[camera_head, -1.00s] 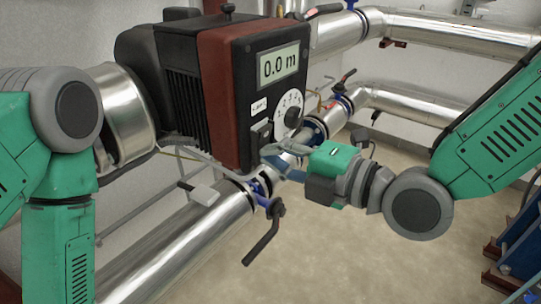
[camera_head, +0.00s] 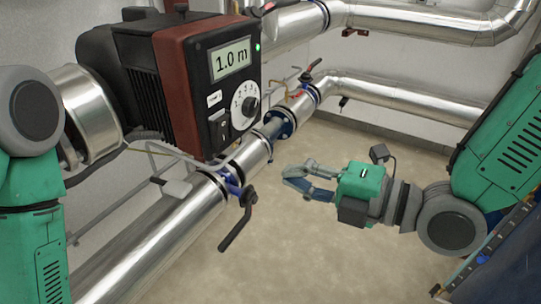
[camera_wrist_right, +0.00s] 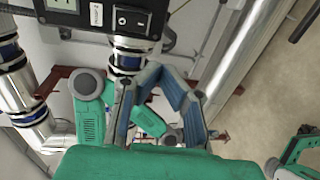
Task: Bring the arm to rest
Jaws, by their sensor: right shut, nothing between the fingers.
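My right arm (camera_head: 500,150) comes in from the right in the head view. Its gripper (camera_head: 290,178) is shut and empty, in free air to the right of the pipe and below the pump's dial. It touches nothing that I can see. Its blue-grey fingers (camera_wrist_right: 168,75) also show in the right wrist view. My left arm (camera_head: 35,235) stands at the left edge of the head view; its gripper does not show.
A red and black pump (camera_head: 185,90) reads 1.0 m, with a green light lit. Beneath it runs a silver pipe (camera_head: 150,240) with a black-handled valve (camera_head: 237,220). Another pipe (camera_head: 400,100) runs along the back wall. The floor (camera_head: 310,255) below the gripper is clear.

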